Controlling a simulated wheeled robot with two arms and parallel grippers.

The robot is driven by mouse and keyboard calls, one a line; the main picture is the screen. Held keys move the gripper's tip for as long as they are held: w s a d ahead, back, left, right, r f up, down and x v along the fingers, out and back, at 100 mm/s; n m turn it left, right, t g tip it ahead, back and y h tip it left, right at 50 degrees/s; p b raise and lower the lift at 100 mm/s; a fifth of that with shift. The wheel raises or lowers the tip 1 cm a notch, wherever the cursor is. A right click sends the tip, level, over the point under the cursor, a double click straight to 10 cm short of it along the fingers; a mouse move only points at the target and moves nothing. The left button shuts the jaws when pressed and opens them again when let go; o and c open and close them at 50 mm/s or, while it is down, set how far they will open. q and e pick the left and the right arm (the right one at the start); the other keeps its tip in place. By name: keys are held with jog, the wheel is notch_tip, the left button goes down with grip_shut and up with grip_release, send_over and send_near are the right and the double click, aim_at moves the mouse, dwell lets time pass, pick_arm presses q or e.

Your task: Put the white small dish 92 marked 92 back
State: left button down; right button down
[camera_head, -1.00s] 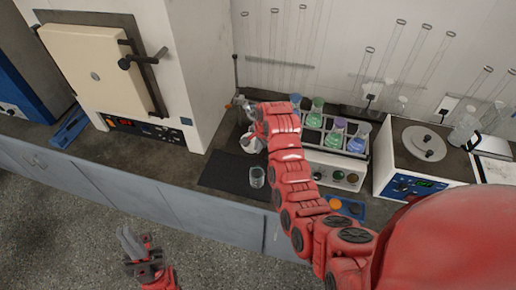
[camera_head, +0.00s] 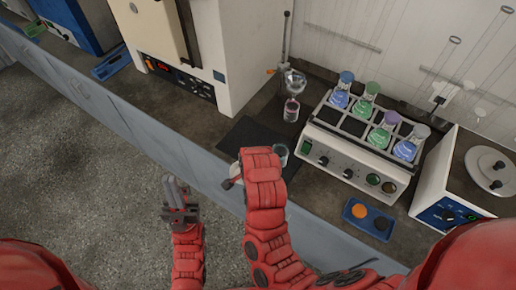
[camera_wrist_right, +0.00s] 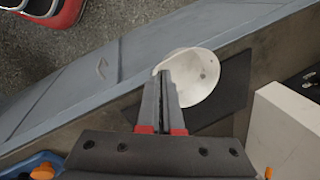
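A white small dish (camera_wrist_right: 205,72), round and shallow, sits at the fingertips of my right gripper (camera_wrist_right: 165,80) in the right wrist view. The fingers are close together on its rim, and the dish is tilted, held above the bench's front edge. No marking 92 can be read on it. In the head view a sliver of the dish (camera_head: 235,172) shows left of my red right wrist, which hides the right fingers. My left gripper (camera_head: 177,192) hangs over the floor in front of the bench, empty, its fingers together.
Behind are a stand with a funnel (camera_head: 293,80) and a flask (camera_head: 291,110). A shaker with several flasks (camera_head: 345,150) and a blue tray (camera_head: 369,216) are to the right.

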jog(key=w+b, duration=0.1)
jog(key=w, duration=0.2)
jog(key=w+d+f+b, duration=0.1)
jog(key=w+b, duration=0.1)
jog(key=w, duration=0.1)
jog(key=w+f+b, duration=0.1)
jog(key=w+b, duration=0.1)
jog(key=w, duration=0.2)
jog(key=shift+d, duration=0.35)
jog(key=w, duration=0.4)
jog(key=shift+w+d+r+p, duration=0.1)
jog(key=shift+d+r+p, duration=0.2)
jog(key=shift+d+r, duration=0.1)
jog(key=shift+w+d+f, duration=0.1)
jog(key=shift+w, duration=0.4)
notch_tip(320, 180, down, 3)
jog(key=shift+f+p, duration=0.1)
jog(key=shift+p, duration=1.15)
jog(key=shift+f, duration=0.4)
jog(key=c, duration=1.1)
grip_release()
